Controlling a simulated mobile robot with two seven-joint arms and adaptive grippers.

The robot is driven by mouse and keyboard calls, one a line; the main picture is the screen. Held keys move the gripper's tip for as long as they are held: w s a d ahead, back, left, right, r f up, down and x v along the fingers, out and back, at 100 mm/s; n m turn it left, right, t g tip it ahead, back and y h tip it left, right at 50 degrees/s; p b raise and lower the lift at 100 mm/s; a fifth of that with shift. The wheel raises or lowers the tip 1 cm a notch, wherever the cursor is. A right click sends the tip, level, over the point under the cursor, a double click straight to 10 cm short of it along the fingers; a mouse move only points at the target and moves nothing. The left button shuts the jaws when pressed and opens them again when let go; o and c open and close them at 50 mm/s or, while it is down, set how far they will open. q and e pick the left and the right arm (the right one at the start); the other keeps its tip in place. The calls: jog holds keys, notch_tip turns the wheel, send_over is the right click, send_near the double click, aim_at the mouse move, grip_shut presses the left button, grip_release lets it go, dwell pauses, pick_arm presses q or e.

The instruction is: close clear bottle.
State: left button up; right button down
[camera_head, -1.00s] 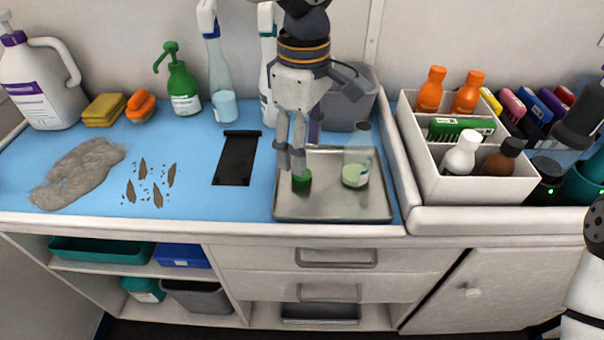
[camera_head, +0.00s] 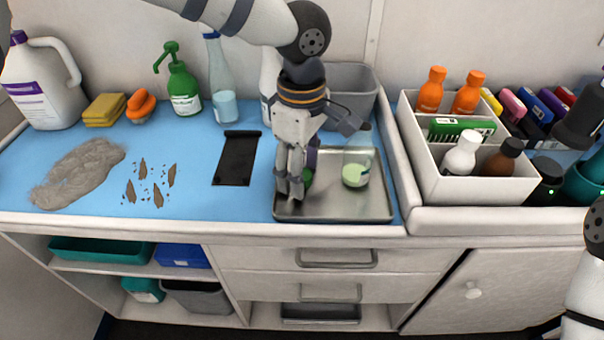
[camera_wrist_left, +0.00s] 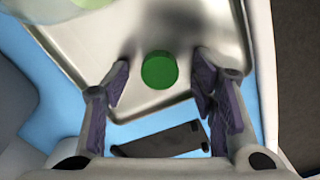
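The clear bottle (camera_head: 356,174) stands upright on the metal tray (camera_head: 345,208), with pale green contents low inside and no cap visible on it. Part of it shows at the top left of the left wrist view (camera_wrist_left: 62,12). The green cap (camera_head: 308,177) lies on the tray left of the bottle, partly hidden by my left gripper (camera_head: 290,190). In the left wrist view the green cap (camera_wrist_left: 159,71) is ahead of and between the open fingers, with space on both sides.
A grey bin (camera_head: 352,95) stands behind the tray. A white divided caddy (camera_head: 480,190) with bottles is to the right. A black strip (camera_head: 236,160) and a grey fur clump (camera_head: 80,175) lie on the blue mat to the left.

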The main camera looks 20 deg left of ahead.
pick_arm(q)
jog(key=c, duration=0.7)
jog(key=shift+c, duration=0.2)
jog(key=shift+r, duration=0.15)
